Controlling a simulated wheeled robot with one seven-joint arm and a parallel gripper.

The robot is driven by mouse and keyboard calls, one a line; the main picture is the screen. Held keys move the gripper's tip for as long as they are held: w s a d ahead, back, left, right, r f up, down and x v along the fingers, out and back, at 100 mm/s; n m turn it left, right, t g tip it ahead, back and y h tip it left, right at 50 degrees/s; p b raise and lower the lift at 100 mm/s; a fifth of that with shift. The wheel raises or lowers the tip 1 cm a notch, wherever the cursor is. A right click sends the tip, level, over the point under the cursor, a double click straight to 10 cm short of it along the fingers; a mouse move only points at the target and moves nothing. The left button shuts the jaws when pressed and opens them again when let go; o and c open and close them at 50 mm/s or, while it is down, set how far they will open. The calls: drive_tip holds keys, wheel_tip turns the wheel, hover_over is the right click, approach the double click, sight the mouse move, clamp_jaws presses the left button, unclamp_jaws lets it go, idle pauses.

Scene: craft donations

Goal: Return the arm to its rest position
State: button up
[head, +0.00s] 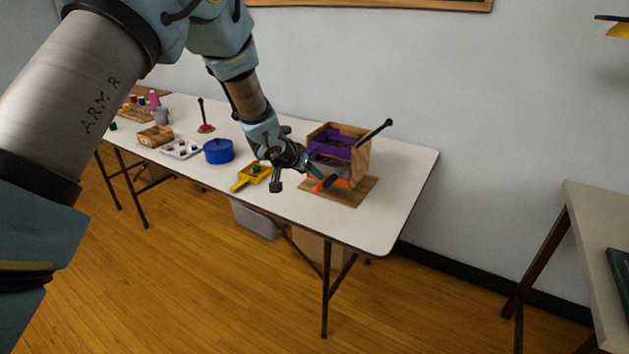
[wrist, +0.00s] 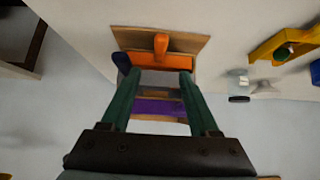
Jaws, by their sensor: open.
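My arm reaches over the white table from the upper left in the head view. My gripper (head: 312,171) is just in front of the wooden box, near its orange front part. In the wrist view my gripper (wrist: 160,75) has its two green fingers spread apart, with nothing clearly held between them. The wooden box (head: 362,160) has a purple inside and stands on a brown board (head: 352,193). The orange part (wrist: 155,61) shows just beyond the fingertips in the wrist view. I cannot tell whether the fingers touch it.
A yellow tray (head: 243,184) with a green item and a blue pot (head: 218,151) stand left of the gripper. A dark rod (head: 376,131) leans up from the box. The white table's (head: 395,205) right end is clear. Another table (head: 590,215) stands far right.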

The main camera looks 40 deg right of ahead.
drive_tip(key=shift+v, duration=0.95)
drive_tip(key=w+a+r+n+t+y, duration=0.15)
drive_tip(key=w+a, duration=0.25)
drive_tip(key=a, duration=0.6)
drive_tip(key=w+a+r+n+y, duration=0.25)
drive_tip(key=w+a, duration=0.25)
drive_tip(key=a, duration=0.6)
drive_tip(key=w+a+r+n+t+y, duration=0.1)
drive_tip(key=w+a+r+n, duration=0.2)
drive_tip(key=a, duration=0.7)
drive_tip(key=s+a+n+y, duration=0.1)
drive_tip(key=s+a+n, duration=0.1)
drive_tip(key=a, duration=0.7)
drive_tip(key=s+a+n+y, duration=0.2)
drive_tip(key=a, duration=0.6)
drive_tip(key=s+a+r+n+g, duration=0.1)
drive_tip(key=s+a+n+g, duration=0.1)
drive_tip(key=s+a, duration=0.7)
drive_tip(key=shift+s+a+n+g, duration=0.2)
drive_tip(key=shift+s+n+g, duration=0.25)
drive_tip(key=shift+g, duration=0.2)
drive_tip(key=shift+r, duration=0.1)
